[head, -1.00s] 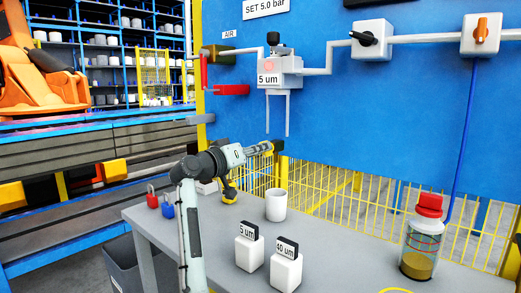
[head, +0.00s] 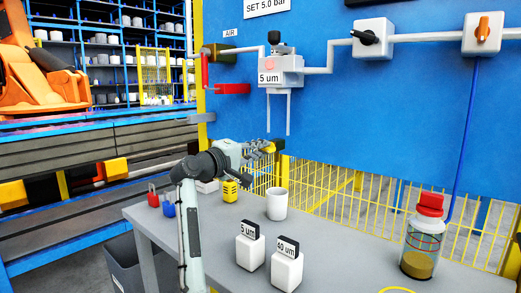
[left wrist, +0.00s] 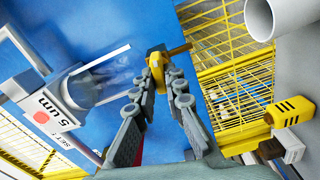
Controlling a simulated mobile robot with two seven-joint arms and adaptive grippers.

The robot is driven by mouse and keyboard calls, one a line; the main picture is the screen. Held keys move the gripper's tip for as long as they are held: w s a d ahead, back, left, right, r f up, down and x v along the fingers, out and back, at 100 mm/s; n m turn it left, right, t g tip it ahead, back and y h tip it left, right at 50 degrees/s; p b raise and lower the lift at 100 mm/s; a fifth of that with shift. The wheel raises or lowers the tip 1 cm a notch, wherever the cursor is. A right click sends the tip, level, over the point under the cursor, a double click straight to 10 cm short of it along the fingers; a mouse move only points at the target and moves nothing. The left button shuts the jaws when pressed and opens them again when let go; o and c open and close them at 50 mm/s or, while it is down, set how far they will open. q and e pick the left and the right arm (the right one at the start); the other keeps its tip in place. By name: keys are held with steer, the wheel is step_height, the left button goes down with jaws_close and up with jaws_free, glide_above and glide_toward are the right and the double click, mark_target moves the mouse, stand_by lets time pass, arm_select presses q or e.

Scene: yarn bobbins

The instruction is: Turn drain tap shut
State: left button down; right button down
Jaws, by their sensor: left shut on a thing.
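The drain tap shows as a small yellow handle (left wrist: 158,72) in the left wrist view, with a dark body behind it. In the head view its dark body (head: 279,145) is just beyond my fingertips, below the filter housing marked 5 um (head: 280,72). My left gripper (head: 266,147) is shut on the yellow handle. In the left wrist view the gripper's fingertips (left wrist: 160,80) are on both sides of the handle. The fingers hide part of the handle, so its exact angle is hard to tell. My right gripper is not in view.
A grey table (head: 330,268) carries a white cup (head: 276,204), two white filter boxes (head: 250,252) and a red-capped jar (head: 422,243). Small padlocks (head: 168,205) and a yellow tool (head: 231,191) stand at the left. A yellow mesh fence (head: 320,190) is behind.

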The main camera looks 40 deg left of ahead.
arm_select(q)
steer(key=shift+f+n, duration=0.15)
steer(key=shift+n, duration=0.85)
steer(key=c, duration=1.6)
jaws_free()
steer(key=s, duration=0.8)
steer(key=s+a, duration=0.1)
steer(key=s, duration=0.3)
steer(key=shift+s, duration=0.1)
